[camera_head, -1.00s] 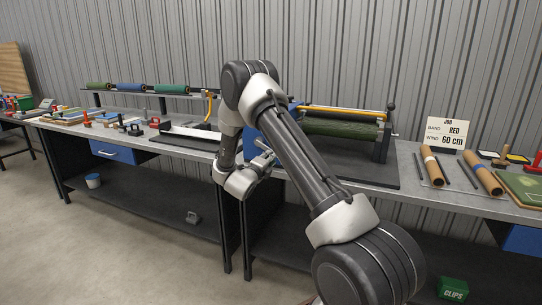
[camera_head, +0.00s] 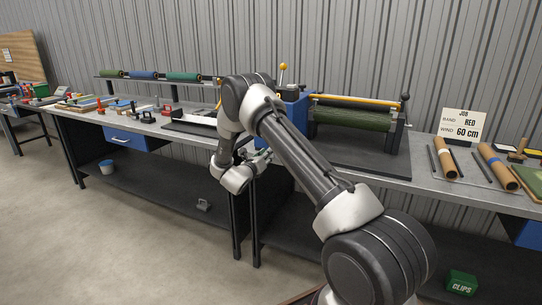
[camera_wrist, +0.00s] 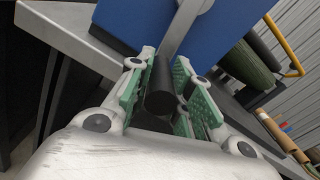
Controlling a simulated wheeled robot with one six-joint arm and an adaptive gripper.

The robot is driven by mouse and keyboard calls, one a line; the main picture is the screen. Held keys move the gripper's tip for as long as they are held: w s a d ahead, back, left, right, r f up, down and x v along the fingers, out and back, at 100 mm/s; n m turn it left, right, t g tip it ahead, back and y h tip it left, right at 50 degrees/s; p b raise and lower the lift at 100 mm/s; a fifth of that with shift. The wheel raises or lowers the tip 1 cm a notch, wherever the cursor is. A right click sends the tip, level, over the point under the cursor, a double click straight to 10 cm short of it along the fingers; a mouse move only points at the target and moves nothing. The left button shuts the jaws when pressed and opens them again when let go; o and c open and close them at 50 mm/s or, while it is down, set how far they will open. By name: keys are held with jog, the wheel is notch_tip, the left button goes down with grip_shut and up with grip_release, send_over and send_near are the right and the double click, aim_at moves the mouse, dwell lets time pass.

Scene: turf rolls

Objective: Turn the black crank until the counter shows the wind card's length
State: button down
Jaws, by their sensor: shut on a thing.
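In the wrist view my gripper (camera_wrist: 160,95) is shut on the black crank handle (camera_wrist: 160,88), which lies between its green-lined fingers. A grey crank arm (camera_wrist: 190,18) runs up from the handle in front of the blue winder housing (camera_wrist: 130,22). In the head view my arm hides the crank, and my gripper (camera_head: 258,158) shows only in part at the bench's front edge. The blue housing (camera_head: 297,110) stands left of the green turf roller (camera_head: 352,118). The job card (camera_head: 460,126) reads band RED, wind 60 cm. I cannot see the counter's reading.
A long grey bench (camera_head: 420,178) runs along a corrugated wall. Two brown rolls (camera_head: 443,157) and dark rods lie at its right. A rack with coloured rolls (camera_head: 143,75) stands at the left. A green clips box (camera_head: 461,283) sits on the lower shelf.

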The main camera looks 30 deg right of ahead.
jog(key=shift+w+a+f+m, duration=0.2)
jog(key=shift+f+m, duration=0.2)
jog(key=shift+w+a+r, duration=0.2)
jog(key=shift+w+a, duration=0.35)
jog(key=shift+w, duration=0.05)
jog(key=shift+w+a+r, duration=0.2)
jog(key=shift+w+a, duration=0.3)
jog(key=shift+w, duration=0.1)
jog(key=shift+w+a+r, duration=0.1)
jog(key=shift+w+a, duration=0.2)
jog(key=shift+w, duration=0.1)
jog(key=c, duration=1.3)
grip_release()
jog(key=shift+o, duration=0.2)
jog(key=shift+s+d, duration=0.1)
jog(key=v, duration=1.2)
